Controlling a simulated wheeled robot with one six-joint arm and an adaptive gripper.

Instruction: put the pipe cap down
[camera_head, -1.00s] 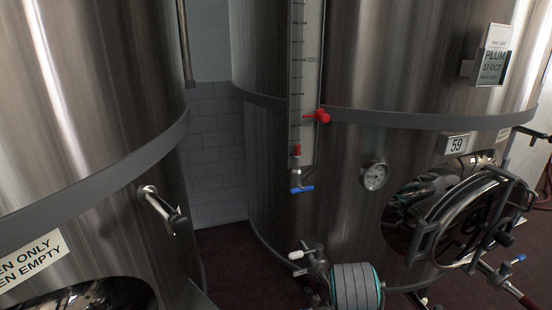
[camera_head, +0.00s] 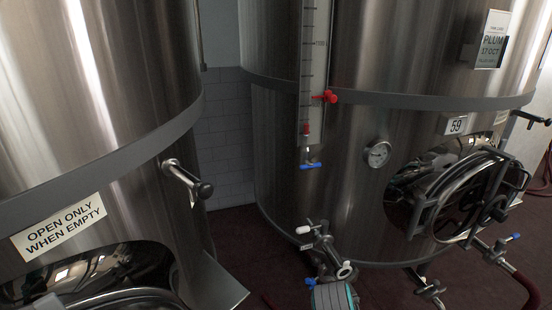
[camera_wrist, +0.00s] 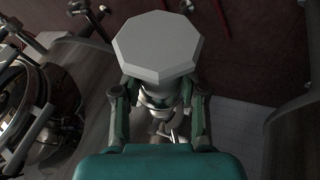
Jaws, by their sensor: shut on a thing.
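The pipe cap (camera_wrist: 158,46) is a pale grey, eight-sided piece in the upper middle of the wrist view, its flat face towards the camera. My gripper (camera_wrist: 160,88), with green and dark fingers, is shut on it from both sides. Metal valve parts show below and behind the cap, between the fingers; I cannot tell whether they touch it. In the head view, a valve fitting (camera_head: 322,243) with a white-ended handle is on the low front of the middle tank, just above my grey and teal arm end. The cap cannot be made out there.
A steel tank (camera_head: 285,130) with a level gauge, dial and round hatch (camera_head: 462,195) fills the middle and right. Another tank (camera_head: 100,90) with a sign (camera_head: 58,228) stands at left. Dark red floor (camera_head: 235,235) is open between them. A pipe valve (camera_head: 430,290) is low right.

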